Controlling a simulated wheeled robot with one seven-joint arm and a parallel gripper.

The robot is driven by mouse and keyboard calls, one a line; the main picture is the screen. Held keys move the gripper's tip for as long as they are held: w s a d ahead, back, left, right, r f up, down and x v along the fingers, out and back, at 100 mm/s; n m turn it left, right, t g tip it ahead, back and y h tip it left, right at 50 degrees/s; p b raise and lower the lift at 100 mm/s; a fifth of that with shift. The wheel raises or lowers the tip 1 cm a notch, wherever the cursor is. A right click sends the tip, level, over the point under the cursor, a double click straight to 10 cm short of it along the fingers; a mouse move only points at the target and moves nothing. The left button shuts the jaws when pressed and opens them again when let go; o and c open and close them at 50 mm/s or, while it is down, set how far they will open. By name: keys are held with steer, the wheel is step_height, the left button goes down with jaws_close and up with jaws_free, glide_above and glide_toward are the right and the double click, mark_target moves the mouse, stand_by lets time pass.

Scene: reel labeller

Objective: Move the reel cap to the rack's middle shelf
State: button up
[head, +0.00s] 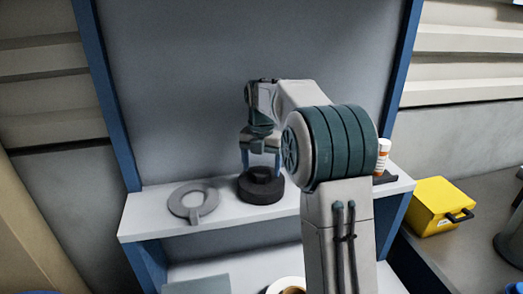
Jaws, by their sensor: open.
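The reel cap, which I take to be the dark, thick round piece with a raised centre (261,191), rests on a pale shelf (150,222) of the blue-framed rack (150,258). This looks like the middle shelf, with another level below it. My gripper (261,162) points down directly over the cap, its blue fingers open and spread across the top of it. The fingertips reach down to about the cap's top; whether they touch it I cannot tell.
A flat grey ring with a tab (193,203) lies left of the cap. An orange-and-white bottle (383,152) stands at the shelf's right, partly behind my arm. The lower level holds a grey flat item (197,286) and a round-topped item (289,287). A yellow box (438,207) sits on the right counter.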

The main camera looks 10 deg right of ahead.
mark_target(262, 171)
step_height(262, 171, up, 12)
steer(key=f, duration=0.1)
steer(key=s+a+m+t, duration=0.1)
steer(key=s+m, duration=0.8)
steer(key=s+f+m+t, duration=0.1)
steer(key=s+f+m, duration=0.5)
steer(key=s+m, duration=0.4)
steer(key=s+f+m+t, duration=0.2)
steer(key=s+f+m, duration=0.4)
steer(key=s+m, duration=0.4)
steer(key=shift+s+a+m, duration=0.2)
steer(key=shift+s+m, duration=0.1)
steer(key=shift+s, duration=0.8)
